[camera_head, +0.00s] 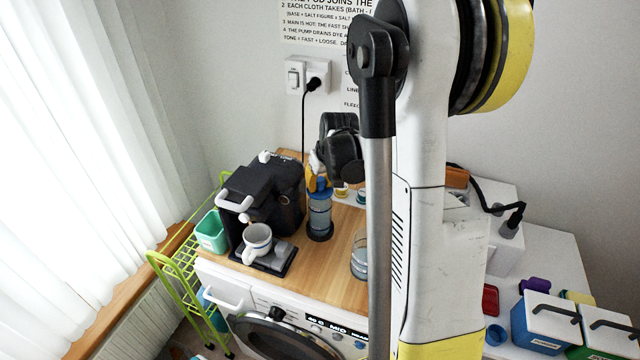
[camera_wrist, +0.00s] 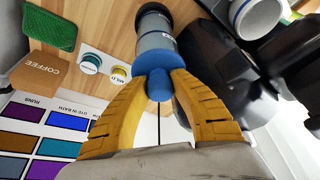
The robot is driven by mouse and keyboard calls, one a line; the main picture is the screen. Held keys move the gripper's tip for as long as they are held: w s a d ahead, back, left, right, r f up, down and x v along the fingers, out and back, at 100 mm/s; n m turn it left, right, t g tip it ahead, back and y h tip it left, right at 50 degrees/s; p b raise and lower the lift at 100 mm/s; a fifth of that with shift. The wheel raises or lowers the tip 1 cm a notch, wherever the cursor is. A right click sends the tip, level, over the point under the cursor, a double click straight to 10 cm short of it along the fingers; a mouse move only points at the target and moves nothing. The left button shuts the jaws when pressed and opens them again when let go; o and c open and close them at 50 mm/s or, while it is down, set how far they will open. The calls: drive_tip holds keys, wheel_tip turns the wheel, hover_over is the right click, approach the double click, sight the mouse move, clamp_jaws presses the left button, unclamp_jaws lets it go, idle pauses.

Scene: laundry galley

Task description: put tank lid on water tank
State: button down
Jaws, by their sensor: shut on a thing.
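The water tank (camera_head: 319,218) is a clear grey cylinder with a dark base. It stands upright on the wooden counter, right of the black coffee machine, and also shows in the wrist view (camera_wrist: 155,40). The tank lid (camera_wrist: 153,63) is a blue disc with a round blue knob. My gripper (camera_wrist: 158,88) has its yellow fingers shut on the knob. In the head view the lid (camera_head: 319,193) is at the top of the tank, below my gripper (camera_head: 316,182). It looks lined up with the tank; I cannot tell whether it is fully seated.
The black coffee machine (camera_head: 265,195) stands close left of the tank, with a white mug (camera_head: 257,242) on its tray. A glass (camera_head: 359,262) stands to the right, partly behind my arm. A coffee box (camera_wrist: 38,75) and a green sponge-like pad (camera_wrist: 50,28) lie nearby.

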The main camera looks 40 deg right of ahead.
drive_tip(key=shift+f+b, duration=0.7)
drive_tip(key=shift+f, duration=0.05)
idle(0.3)
drive_tip(key=c, duration=1.1)
unclamp_jaws()
drive_tip(key=shift+r, duration=0.15)
drive_tip(key=shift+r+p, duration=1.9)
drive_tip(key=shift+r, duration=1)
